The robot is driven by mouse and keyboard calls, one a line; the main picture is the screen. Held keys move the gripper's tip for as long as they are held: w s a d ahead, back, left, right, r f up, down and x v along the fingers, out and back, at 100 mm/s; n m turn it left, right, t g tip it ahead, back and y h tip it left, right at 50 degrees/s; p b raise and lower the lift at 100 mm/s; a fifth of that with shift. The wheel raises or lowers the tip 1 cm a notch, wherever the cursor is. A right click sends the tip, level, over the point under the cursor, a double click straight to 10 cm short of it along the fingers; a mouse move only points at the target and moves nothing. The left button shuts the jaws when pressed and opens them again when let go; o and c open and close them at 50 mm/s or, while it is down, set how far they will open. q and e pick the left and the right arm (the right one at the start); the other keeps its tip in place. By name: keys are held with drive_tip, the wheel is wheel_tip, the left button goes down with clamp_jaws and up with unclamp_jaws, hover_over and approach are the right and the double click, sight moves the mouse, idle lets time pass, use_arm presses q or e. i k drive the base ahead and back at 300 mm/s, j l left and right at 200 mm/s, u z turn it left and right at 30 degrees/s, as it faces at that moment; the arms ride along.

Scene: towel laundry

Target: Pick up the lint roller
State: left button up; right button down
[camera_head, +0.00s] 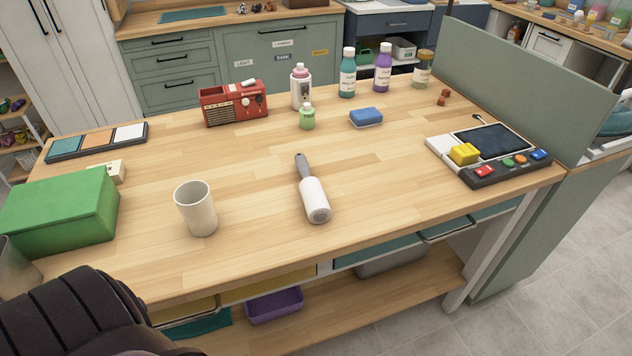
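The lint roller (312,192) lies on the wooden table (400,185), near the middle of its front half. Its white roll points toward the front edge, and its grey handle (302,165) points to the back. Nothing covers it or touches it from above. Neither of my grippers shows in the head view.
A beige cup (196,208) stands left of the roller, and a green box (61,209) sits at the left end. A red radio (234,103), several bottles (348,73) and a blue sponge (366,117) stand behind. A button console (489,153) is at right. Table around the roller is clear.

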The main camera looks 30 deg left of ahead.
sight(317, 207)
drive_tip(key=i+l+u, duration=0.1)
drive_tip(key=l+u, duration=0.15)
drive_tip(key=u, duration=0.25)
drive_tip(key=i+l+u, duration=0.1)
drive_tip(key=l+u, duration=0.2)
drive_tip(key=u, duration=0.15)
